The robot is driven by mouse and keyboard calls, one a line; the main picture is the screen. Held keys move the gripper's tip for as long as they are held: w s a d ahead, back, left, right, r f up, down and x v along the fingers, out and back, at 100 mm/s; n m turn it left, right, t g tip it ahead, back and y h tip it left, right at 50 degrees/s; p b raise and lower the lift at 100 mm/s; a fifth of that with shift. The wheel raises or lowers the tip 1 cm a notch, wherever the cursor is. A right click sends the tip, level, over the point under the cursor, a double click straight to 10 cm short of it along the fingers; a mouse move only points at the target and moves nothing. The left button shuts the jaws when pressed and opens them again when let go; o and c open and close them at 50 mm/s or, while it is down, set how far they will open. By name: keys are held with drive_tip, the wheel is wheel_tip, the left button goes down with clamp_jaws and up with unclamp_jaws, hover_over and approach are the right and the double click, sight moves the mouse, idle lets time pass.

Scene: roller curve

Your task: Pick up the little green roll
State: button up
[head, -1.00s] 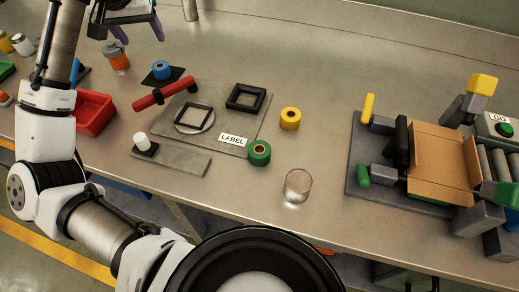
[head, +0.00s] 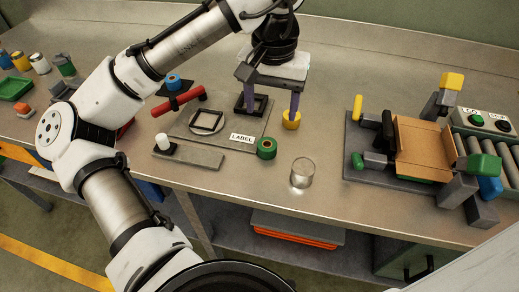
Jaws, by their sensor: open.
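The little green roll (head: 266,148) sits on the steel table at the front right corner of the grey label plate. It has a brown core and its top is clear. My gripper (head: 270,119) points down, with two purple fingers spread apart and nothing seen held between them. It is behind the green roll in the picture. Its right finger overlaps the yellow roll (head: 291,121); I cannot tell whether they touch. Its left finger shows in front of a black square frame (head: 258,103), which it partly hides.
A clear glass (head: 303,172) stands right of the green roll. Left are the label plate (head: 236,150), a red-handled tool (head: 178,102), a blue roll (head: 173,82) and a white-knobbed block (head: 163,143). A fixture with an open cardboard box (head: 425,150) stands right. The table front is mostly bare.

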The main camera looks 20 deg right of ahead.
hover_over(267, 144)
drive_tip(key=f, duration=0.4)
drive_tip(key=s+f, duration=0.1)
drive_tip(key=f, duration=0.1)
drive_tip(key=shift+d+f, duration=0.1)
drive_tip(key=shift+f, duration=0.25)
drive_tip(key=shift+w+f+p, duration=0.15)
drive_tip(key=shift+f+p, duration=0.1)
drive_tip(key=shift+f, duration=0.65)
drive_tip(key=shift+w+f+p, duration=0.2)
drive_tip(key=shift+f, duration=0.75)
drive_tip(key=shift+w+f+p, duration=0.15)
drive_tip(key=shift+f+p, duration=0.1)
drive_tip(key=shift+f, duration=0.65)
drive_tip(key=shift+c, duration=0.2)
drive_tip(key=c, duration=1)
